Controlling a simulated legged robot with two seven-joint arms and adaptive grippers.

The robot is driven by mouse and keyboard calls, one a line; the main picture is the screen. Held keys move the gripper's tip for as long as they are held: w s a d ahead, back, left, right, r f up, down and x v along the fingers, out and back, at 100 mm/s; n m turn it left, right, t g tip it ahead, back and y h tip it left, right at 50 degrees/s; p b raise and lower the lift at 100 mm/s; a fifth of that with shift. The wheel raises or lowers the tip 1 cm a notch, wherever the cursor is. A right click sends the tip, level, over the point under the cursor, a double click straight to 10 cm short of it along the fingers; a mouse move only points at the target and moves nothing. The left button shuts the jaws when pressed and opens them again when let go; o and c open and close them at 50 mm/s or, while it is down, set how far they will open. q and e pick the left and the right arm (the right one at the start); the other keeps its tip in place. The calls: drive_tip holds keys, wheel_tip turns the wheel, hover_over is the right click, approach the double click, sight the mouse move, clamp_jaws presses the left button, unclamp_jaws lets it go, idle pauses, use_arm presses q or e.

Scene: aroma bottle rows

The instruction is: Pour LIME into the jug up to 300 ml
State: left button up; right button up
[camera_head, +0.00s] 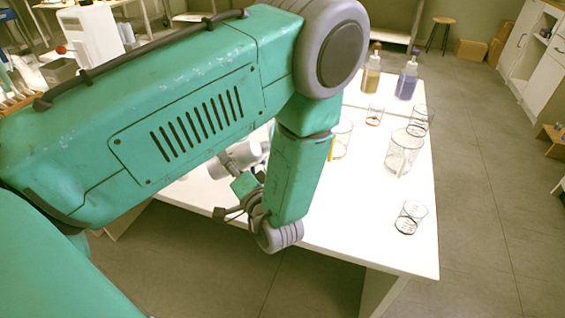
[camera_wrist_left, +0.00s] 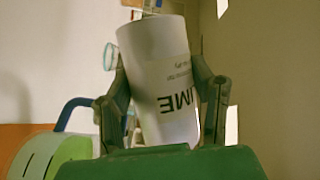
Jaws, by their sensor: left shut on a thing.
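My left gripper (camera_wrist_left: 160,72) is shut on a white cylindrical bottle (camera_wrist_left: 152,45). Dark lettering on its label reads as part of LIME. The bottle is tilted in the left wrist view. In the head view the white bottle (camera_head: 246,152) shows partly below my left arm, which hides much of it. A large clear glass vessel (camera_head: 404,150), possibly the jug, stands on the white table, apart from the bottle. I cannot read its scale or see clear liquid in it. My right gripper is not in view.
A smaller glass (camera_head: 411,217) stands near the table's (camera_head: 375,240) front right. Other glasses (camera_head: 420,120) (camera_head: 374,116) stand farther back, and one (camera_head: 342,138) is partly behind my arm. An amber bottle (camera_head: 371,80) and a purple bottle (camera_head: 406,84) stand at the back.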

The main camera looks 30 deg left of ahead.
use_arm(q)
drive_tip(key=n+p, duration=0.1)
drive_tip(key=n+h+p, duration=0.1)
drive_tip(key=shift+w+d+r+n, duration=0.3)
drive_tip(key=shift+w+d, duration=0.05)
drive_tip(key=shift+w+d+n+h+p, duration=0.3)
drive_tip(key=shift+n+h+p, duration=0.3)
drive_tip(key=shift+n+p, duration=0.25)
drive_tip(key=shift+d+f+n, duration=0.1)
drive_tip(key=shift+f+n, duration=0.15)
drive_tip(key=shift+r+n+h+p, duration=0.1)
drive_tip(key=shift+n+h+p, duration=0.3)
drive_tip(key=shift+n+h, duration=0.1)
drive_tip(key=shift+s+n+p, duration=0.1)
drive_tip(key=shift+n+p, duration=0.2)
drive_tip(key=shift+n, duration=0.2)
drive_tip(key=shift+a+f+n+h+p, duration=0.2)
drive_tip(key=shift+f+n+h+p, duration=0.1)
drive_tip(key=shift+n+h, duration=0.6)
